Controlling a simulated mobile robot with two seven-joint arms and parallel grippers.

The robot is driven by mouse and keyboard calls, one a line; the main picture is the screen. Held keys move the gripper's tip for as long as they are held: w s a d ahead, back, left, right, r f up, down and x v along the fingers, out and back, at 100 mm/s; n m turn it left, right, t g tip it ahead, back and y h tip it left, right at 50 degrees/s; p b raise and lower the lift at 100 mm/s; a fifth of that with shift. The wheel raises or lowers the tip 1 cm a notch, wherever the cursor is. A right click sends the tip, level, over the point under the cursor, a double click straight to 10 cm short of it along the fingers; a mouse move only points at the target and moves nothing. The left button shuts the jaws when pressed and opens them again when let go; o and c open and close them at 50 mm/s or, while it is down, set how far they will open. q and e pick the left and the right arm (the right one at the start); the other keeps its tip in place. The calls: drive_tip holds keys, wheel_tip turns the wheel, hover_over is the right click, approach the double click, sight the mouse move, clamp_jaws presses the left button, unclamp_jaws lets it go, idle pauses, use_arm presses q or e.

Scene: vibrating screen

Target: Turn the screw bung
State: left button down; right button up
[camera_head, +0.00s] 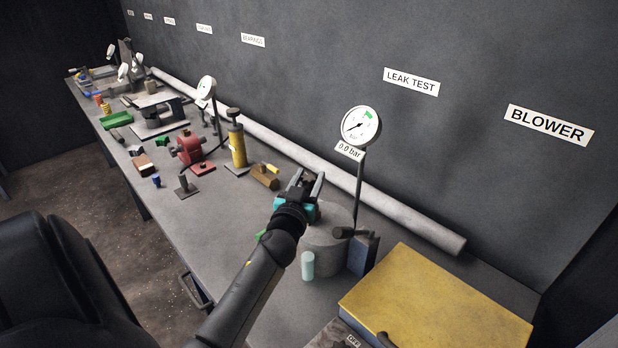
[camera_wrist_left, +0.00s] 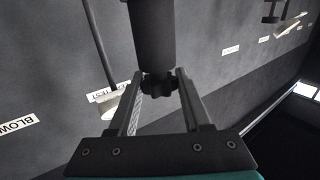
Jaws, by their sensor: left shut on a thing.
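My left gripper (camera_head: 307,179) is above the grey round vessel (camera_head: 322,252) at the front of the bench in the head view. Its fingers are shut on a dark, lobed knob, which I take to be the screw bung (camera_wrist_left: 160,86). In the left wrist view the knob sits between the fingertips, at the end of a dark cylinder (camera_wrist_left: 152,35). The gripper and arm hide part of the vessel's top, and I cannot tell how the bung is seated. A gauge (camera_head: 361,125) on a post behind the vessel has a 0.0 bar label. My right gripper is not in view.
A pale green cylinder (camera_head: 308,266) and a blue-grey block (camera_head: 363,254) stand close to the vessel. A yellow-topped box (camera_head: 435,302) is to the right. A long grey pipe (camera_head: 400,216) lies along the wall. Several tools crowd the bench's far left.

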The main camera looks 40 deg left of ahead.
use_arm(q)
drive_tip(key=shift+m+h, duration=0.3)
drive_tip(key=shift+h, duration=0.1)
